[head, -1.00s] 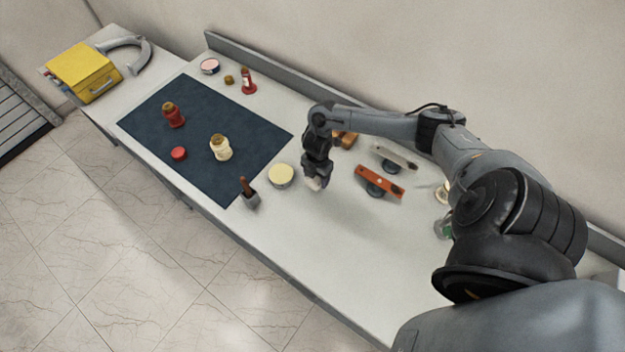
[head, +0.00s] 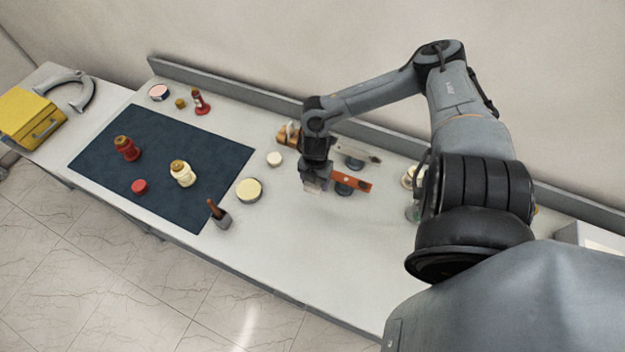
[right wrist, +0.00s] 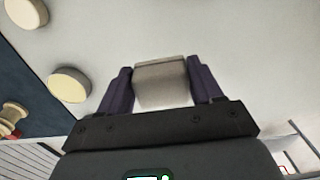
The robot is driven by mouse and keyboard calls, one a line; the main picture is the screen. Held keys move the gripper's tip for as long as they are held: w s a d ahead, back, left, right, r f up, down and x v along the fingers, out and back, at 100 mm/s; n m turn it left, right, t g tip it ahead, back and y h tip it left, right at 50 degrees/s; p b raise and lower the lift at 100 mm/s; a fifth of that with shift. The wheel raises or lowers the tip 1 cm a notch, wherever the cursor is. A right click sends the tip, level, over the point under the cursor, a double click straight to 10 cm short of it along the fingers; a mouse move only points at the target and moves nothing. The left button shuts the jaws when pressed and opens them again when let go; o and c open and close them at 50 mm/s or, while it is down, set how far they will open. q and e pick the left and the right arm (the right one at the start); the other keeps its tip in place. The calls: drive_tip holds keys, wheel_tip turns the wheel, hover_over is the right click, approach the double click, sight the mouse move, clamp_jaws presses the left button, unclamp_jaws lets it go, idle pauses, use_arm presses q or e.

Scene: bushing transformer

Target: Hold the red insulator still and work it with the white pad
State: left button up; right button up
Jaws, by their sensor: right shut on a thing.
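The red insulator (head: 127,150) with a brown top stands upright on the dark blue mat (head: 115,172). My right gripper (head: 314,180) is shut on the white pad (head: 312,186) above the bench, to the right of the mat and well apart from the insulator. In the right wrist view the pad (right wrist: 161,82) sits between the two fingers as a pale grey-white block. Its far side is hidden. My left gripper is not in view, and nothing holds the red insulator.
A cream insulator (head: 183,174) and red disc (head: 139,187) are on the mat. A cream tin (head: 249,190), white disc (head: 274,159) and brush in a cup (head: 219,214) stand beside it. The front-right bench is clear.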

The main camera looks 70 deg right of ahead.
drive_tip(key=o, duration=0.3)
drive_tip(key=shift+c, duration=1)
